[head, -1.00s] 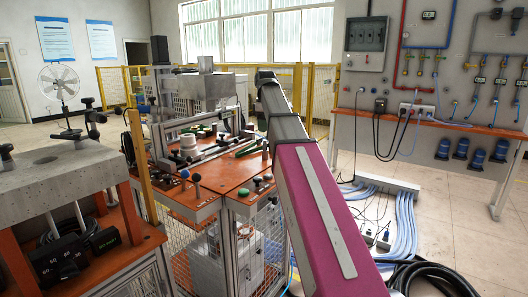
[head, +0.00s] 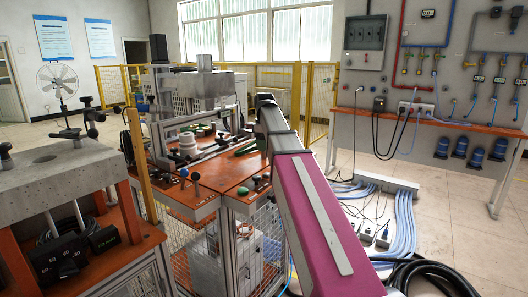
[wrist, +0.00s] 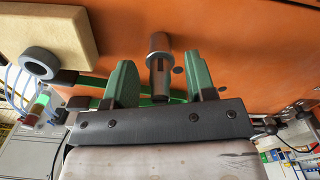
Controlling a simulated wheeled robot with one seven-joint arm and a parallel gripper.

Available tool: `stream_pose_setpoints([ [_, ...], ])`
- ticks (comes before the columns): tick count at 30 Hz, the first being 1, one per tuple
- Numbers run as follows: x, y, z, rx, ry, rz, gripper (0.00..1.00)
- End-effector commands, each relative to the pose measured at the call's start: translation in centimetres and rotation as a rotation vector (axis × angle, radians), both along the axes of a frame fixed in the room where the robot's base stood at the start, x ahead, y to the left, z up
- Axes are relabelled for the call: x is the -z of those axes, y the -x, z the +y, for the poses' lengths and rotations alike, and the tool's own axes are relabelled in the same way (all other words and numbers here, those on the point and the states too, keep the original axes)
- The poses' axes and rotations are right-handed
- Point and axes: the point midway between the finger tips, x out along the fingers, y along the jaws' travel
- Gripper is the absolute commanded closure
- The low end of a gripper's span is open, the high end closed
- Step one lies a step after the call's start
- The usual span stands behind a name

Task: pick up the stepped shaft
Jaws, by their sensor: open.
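The stepped shaft (wrist: 158,58) shows in the wrist view as a short grey metal cylinder with a narrower, darker lower section, over the orange tabletop. My gripper (wrist: 160,82) is open, with one green finger to the left of the shaft and one to the right. Gaps show between the shaft and both fingers. I cannot tell how far down the fingers reach along the shaft.
A tan block (wrist: 62,32) and a dark grey ring (wrist: 40,63) lie left of the gripper in the wrist view. The orange workbench (head: 205,197) carries several small parts in the head view. Bare orange surface lies right of the shaft.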

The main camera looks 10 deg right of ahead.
Motion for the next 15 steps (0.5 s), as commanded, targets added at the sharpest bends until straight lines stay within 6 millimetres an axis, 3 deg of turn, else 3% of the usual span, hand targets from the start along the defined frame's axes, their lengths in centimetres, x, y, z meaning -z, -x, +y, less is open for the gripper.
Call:
stream_pose_setpoints([
  [1,-0.01,0.00,0.00,0.000,0.000,0.000,0.49],
  [6,-0.03,0.01,0.00,0.000,0.000,0.000,1.00],
  [15,-0.12,-0.01,0.00,0.000,0.000,0.000,1.00],
])
